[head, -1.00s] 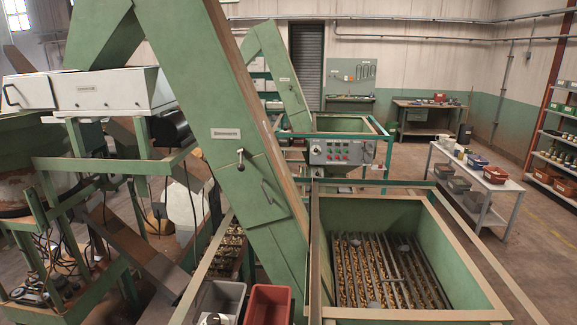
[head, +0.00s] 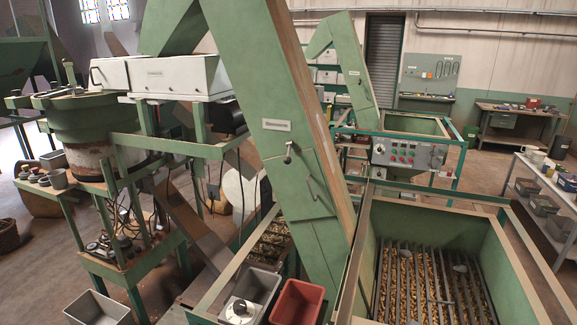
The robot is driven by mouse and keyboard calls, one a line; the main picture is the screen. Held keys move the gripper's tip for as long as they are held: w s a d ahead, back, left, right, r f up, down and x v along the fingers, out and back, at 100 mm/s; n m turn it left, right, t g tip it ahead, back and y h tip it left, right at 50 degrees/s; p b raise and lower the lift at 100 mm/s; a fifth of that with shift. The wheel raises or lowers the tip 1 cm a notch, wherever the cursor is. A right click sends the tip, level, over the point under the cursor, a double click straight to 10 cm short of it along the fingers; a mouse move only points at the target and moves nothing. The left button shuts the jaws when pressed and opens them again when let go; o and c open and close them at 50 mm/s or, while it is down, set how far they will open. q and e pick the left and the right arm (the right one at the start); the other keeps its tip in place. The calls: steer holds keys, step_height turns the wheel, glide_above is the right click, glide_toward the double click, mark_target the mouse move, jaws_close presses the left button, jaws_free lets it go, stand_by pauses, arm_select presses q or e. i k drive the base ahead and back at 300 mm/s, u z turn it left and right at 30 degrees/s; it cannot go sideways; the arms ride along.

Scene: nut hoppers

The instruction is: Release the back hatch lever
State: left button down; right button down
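A small lever with a round dark knob (head: 289,153) sits on the front face of the large green inclined elevator (head: 270,90). It stands at the upper edge of a hatch panel (head: 295,195), which lies flush with the face. A thin bar handle (head: 312,187) is on the panel. A second, smaller green elevator (head: 345,62) stands farther back; a small dark fitting on its face is too small to make out. Neither gripper can be made out in the head view.
A green hopper (head: 455,215) with nuts under bars is at the right. A red bin (head: 296,303) and a grey bin (head: 258,282) stand at the elevator's foot. A control panel (head: 408,154) is behind.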

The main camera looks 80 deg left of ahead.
mark_target(287, 160)
steer(key=u, duration=3.15)
